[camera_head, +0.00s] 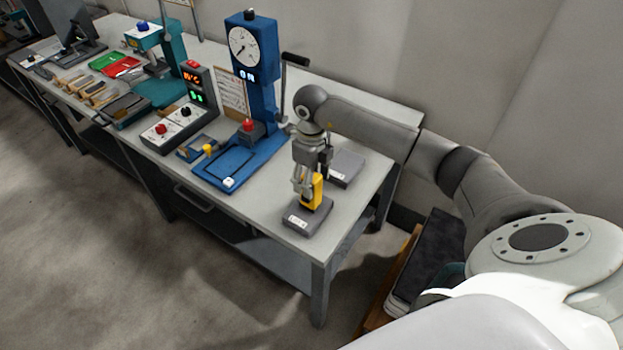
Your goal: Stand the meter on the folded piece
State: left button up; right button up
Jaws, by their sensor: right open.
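The yellow meter (317,194) is upright at the right end of the bench, with its lower end at the front grey slab (309,220), which has a white label. It appears to stand on that slab. A second grey slab (346,168) with a label lies just behind, to the right. I cannot tell from this view which slab is the folded piece. My right gripper (302,188) points down at the meter, open, its fingers beside the meter's left side and upper part and partly hiding it. My left gripper is out of view.
A blue press (252,100) with a round dial and a lever stands left of my right gripper. A control box (172,128) with knobs and several trays sit farther left on the grey bench (265,222). The bench's front right corner is clear.

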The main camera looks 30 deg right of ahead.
notch_tip(320, 180, up, 10)
jog(key=b, duration=0.2)
jog(key=shift+w+f+b, duration=0.1)
jog(key=shift+b, duration=0.3)
jog(key=shift+r, duration=0.8)
